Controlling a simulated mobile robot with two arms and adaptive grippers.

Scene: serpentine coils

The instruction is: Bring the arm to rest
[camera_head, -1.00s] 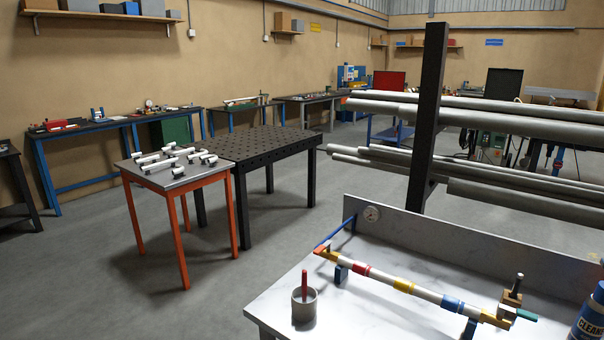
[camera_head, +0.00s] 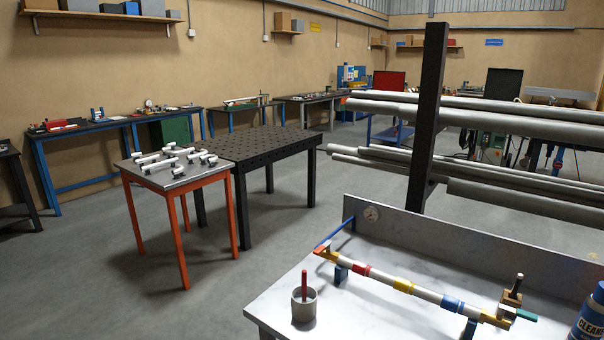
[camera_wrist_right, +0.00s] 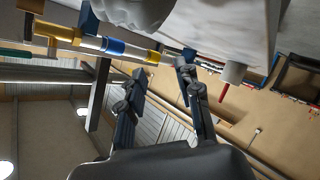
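Neither arm shows in the head view. In the right wrist view my right gripper (camera_wrist_right: 162,72) has its two dark fingers spread apart, with nothing between them. That view is turned over, so the bench (camera_wrist_right: 215,22) is at the top. The white pipe with colored bands (camera_head: 428,294) lies on supports over the marble-topped bench (camera_head: 345,300) in the head view. In the wrist view the pipe (camera_wrist_right: 90,42) is beyond the fingers at upper left, apart from them. A grey cup (camera_head: 304,308) with a red-handled tool (camera_head: 304,284) stands on the bench. My left gripper is not visible.
A blue bottle (camera_head: 591,315) stands at the right edge. Behind are a rack of long grey pipes (camera_head: 500,120) with a black post (camera_head: 428,120), an orange-legged table (camera_head: 178,176) and a black table (camera_head: 262,143). Open floor lies left.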

